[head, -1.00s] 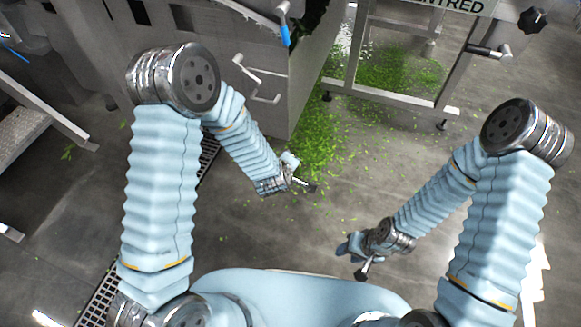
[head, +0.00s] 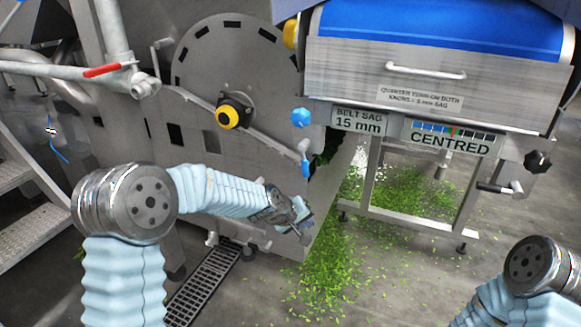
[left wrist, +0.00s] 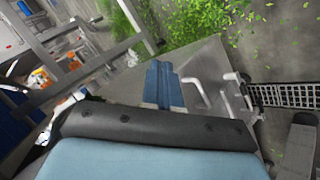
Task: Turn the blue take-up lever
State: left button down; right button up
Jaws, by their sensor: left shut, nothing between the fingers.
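The blue take-up lever (head: 306,163) hangs nearly upright, grip downward, on the front corner of the grey machine, below a blue knob (head: 300,117). My left gripper (head: 304,214) is shut and empty, a little below the lever in the head view and apart from it in the picture; the depth between them is hard to tell. In the left wrist view its blue fingers (left wrist: 163,84) are together, and I cannot make out the lever. My right gripper is out of view; only part of that arm shows at lower right.
Signs reading "BELT SAG 15 mm" (head: 359,121) and "CENTRED" (head: 452,138) hang under the blue belt (head: 440,28). A black knob (head: 537,161) sits at right. A red-handled valve (head: 103,70) is at left. Spilled greens (head: 330,270) and a drain grate (head: 207,287) lie on the floor.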

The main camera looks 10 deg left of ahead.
aim_at(306, 160)
pick_arm(q)
jog(key=s+a+r+m+g, duration=0.1)
jog(key=s+a+r+m, duration=0.2)
jog(key=r, duration=0.6)
jog(key=s+a+r+m+g+h, duration=0.1)
jog(key=a+r+m, duration=0.1)
jog(key=a+r, duration=0.5)
jog(key=s+a+r+m, duration=0.2)
jog(key=a+r+m, duration=0.1)
jog(key=r, duration=0.8)
jog(key=w+d+f, duration=0.3)
jog(key=d+f, duration=0.4)
jog(key=d, duration=0.2)
jog(key=shift+w+f+g, duration=0.15)
jog(key=shift+w+g, duration=0.1)
jog(key=shift+g, duration=0.05)
